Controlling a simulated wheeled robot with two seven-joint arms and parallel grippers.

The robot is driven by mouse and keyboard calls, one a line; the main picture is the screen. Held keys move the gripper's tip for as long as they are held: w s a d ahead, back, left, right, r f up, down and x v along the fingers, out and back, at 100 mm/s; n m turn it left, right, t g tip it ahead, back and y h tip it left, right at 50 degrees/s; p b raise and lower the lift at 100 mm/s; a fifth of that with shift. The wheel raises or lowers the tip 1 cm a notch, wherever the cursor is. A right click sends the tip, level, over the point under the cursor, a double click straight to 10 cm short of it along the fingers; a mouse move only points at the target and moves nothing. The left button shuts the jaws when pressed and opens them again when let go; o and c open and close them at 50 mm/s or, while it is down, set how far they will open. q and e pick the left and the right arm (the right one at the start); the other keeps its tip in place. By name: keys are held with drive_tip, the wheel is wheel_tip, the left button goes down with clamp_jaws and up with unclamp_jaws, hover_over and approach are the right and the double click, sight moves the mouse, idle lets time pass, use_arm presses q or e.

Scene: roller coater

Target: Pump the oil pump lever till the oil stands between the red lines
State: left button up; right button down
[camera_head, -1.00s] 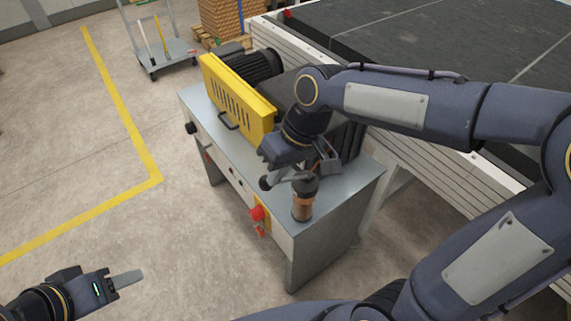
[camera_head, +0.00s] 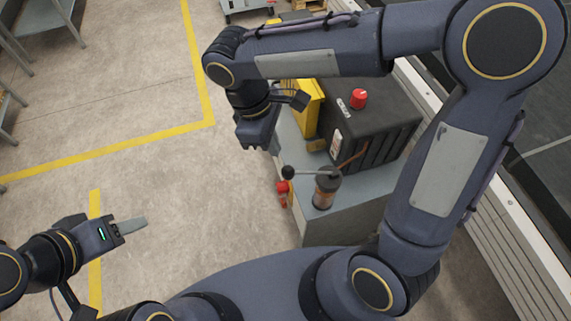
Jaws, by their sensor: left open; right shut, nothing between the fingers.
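The oil pump (camera_head: 326,191) stands upright on the grey machine cabinet, with a dark top and an amber-brown lower body. Its lever (camera_head: 308,172) sticks out to the left and ends in a black ball knob (camera_head: 288,172). The oil level and red lines are too small to make out. My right gripper (camera_head: 272,147) is shut and empty, above and left of the knob in the picture and apart from it. My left gripper (camera_head: 145,221) is open and empty at the lower left, over the floor, far from the pump.
A black tank-like box (camera_head: 375,125) with a red cap (camera_head: 358,98) stands behind the pump. A yellow guard (camera_head: 308,108) is partly hidden by my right arm. A red button (camera_head: 282,187) is on the cabinet front.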

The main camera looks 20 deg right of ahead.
sight(283, 173)
drive_tip(key=b+x, duration=0.6)
drive_tip(key=x, duration=0.1)
idle(0.4)
drive_tip(key=shift+d, duration=0.1)
drive_tip(key=shift+f+b, duration=0.15)
drive_tip(key=shift+b, duration=0.2)
drive_tip(key=b+x, duration=0.2)
drive_tip(key=a+b+x, duration=0.1)
drive_tip(key=x, duration=0.1)
drive_tip(key=shift+w+d+f, duration=0.1)
drive_tip(key=shift+w+f, duration=0.1)
drive_tip(key=shift+r, duration=0.1)
